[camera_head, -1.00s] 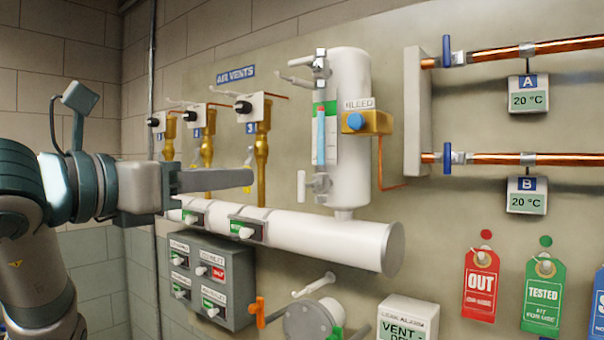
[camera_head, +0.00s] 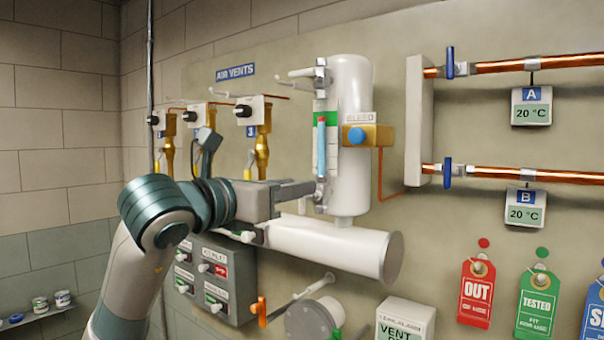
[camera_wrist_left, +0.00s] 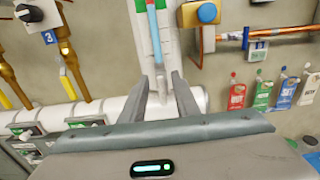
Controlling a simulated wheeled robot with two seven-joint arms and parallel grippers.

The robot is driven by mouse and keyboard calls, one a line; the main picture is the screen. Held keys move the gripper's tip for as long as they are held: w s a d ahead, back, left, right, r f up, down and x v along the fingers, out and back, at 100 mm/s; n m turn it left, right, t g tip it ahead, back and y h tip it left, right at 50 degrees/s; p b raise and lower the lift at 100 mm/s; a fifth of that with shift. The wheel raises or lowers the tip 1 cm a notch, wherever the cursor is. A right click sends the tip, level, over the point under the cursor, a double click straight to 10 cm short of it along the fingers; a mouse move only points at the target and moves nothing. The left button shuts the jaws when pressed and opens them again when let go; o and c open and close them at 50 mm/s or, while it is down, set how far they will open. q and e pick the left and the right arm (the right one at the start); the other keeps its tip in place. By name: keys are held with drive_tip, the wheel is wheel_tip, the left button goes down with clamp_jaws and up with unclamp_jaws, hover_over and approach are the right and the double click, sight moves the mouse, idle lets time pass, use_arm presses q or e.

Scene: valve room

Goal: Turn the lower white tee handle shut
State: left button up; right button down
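The sight gauge (camera_head: 326,150) with a blue column stands on the left of a white upright cylinder (camera_head: 350,130). Its upper white tee handle (camera_head: 298,73) sticks out to the left at the top. The lower white tee handle is at the gauge's foot, where my left gripper (camera_head: 314,188) now covers most of it in the head view. In the left wrist view my left gripper (camera_wrist_left: 160,80) has its two fingers apart, one on each side of the gauge's lower end (camera_wrist_left: 158,70). I cannot tell whether the fingers touch the handle. My right gripper is not in view.
A white horizontal pipe (camera_head: 330,248) runs just below the gripper. Brass air vents (camera_head: 262,150) are to the left, and a brass bleed block with a blue knob (camera_head: 357,136) is to the right. A grey switch box (camera_head: 218,280) is below.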

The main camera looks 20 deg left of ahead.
use_arm(q)
drive_tip(key=p+x, duration=0.1)
drive_tip(key=x, duration=0.2)
drive_tip(key=shift+w, duration=0.1)
drive_tip(key=shift+c, duration=0.5)
clamp_jaws()
